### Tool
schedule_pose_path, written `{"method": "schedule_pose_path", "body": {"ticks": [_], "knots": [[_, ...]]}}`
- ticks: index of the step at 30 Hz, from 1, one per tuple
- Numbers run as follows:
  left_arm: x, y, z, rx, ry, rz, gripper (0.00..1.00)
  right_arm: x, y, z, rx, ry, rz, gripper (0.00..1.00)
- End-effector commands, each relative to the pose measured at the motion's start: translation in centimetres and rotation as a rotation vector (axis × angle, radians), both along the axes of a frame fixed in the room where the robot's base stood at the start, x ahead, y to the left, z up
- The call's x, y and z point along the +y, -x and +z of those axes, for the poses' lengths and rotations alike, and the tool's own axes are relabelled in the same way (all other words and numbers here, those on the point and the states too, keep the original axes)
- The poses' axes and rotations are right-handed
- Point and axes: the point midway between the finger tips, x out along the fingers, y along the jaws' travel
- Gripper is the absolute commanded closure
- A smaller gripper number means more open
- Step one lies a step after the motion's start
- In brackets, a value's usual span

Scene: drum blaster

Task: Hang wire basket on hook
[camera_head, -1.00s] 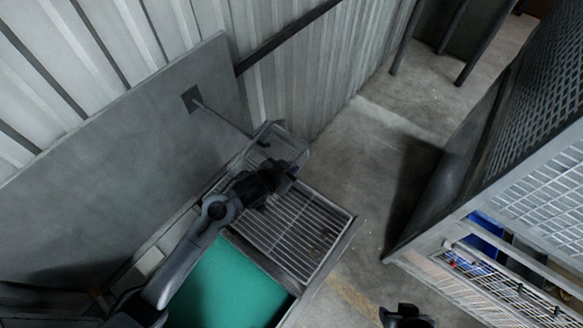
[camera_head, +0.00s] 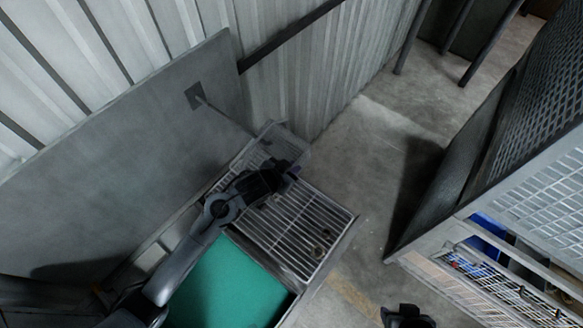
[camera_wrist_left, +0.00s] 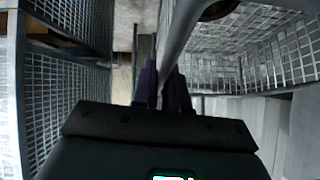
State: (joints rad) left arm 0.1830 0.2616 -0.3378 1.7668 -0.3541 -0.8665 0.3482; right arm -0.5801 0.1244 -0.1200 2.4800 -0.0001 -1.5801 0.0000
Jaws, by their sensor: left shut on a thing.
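The wire basket (camera_head: 284,143) is a pale mesh box beside the corrugated wall, just beyond my left gripper (camera_head: 290,172). Its mesh walls also show in the wrist view (camera_wrist_left: 215,50). My left gripper is shut on the basket; its dark purple fingertips (camera_wrist_left: 163,88) show in the wrist view beside a grey bar. The hook is a thin rod (camera_head: 222,113) that sticks out from a square plate on the grey board, its far end close to the basket. Whether they touch is hard to tell. A dark part of my right arm's end (camera_head: 407,316) shows at the bottom edge.
A slatted metal grate (camera_head: 295,228) lies below my left gripper, with a green surface (camera_head: 225,288) nearer. The grey board (camera_head: 120,165) stands at left. A mesh shelf unit (camera_head: 520,215) stands at right, with open floor (camera_head: 375,150) between.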

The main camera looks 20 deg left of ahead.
Motion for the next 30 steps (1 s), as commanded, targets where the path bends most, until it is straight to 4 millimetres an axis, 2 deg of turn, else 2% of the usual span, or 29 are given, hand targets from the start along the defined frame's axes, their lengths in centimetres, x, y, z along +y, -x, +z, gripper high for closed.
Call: {"method": "schedule_pose_path", "body": {"ticks": [2,3,8,21,26,30], "knots": [[0.0,-0.1,0.4,-0.007,0.002,-0.001,1.0,0.1,0.0,0.0,0.0,-0.002,-0.002,0.57],[0.0,-0.1,0.4,-0.007,0.002,-0.001,0.82,0.1,0.0,0.0,0.0,-0.003,-0.002,0.57],[0.0,-0.1,0.2,-0.004,0.0,0.0,0.58,0.2,0.0,0.0,0.0,-0.007,-0.004,0.57],[0.0,0.2,-0.2,0.004,0.0,0.0,0.57,0.2,0.0,0.0,0.0,-0.008,-0.006,0.57],[0.3,0.9,0.6,0.002,0.0,-0.001,0.57,0.1,0.0,0.0,0.0,-0.005,-0.004,0.57],[0.9,2.4,1.9,0.0,0.0,0.0,0.57,0.0,0.0,0.0,0.0,-0.001,-0.001,0.57]]}}
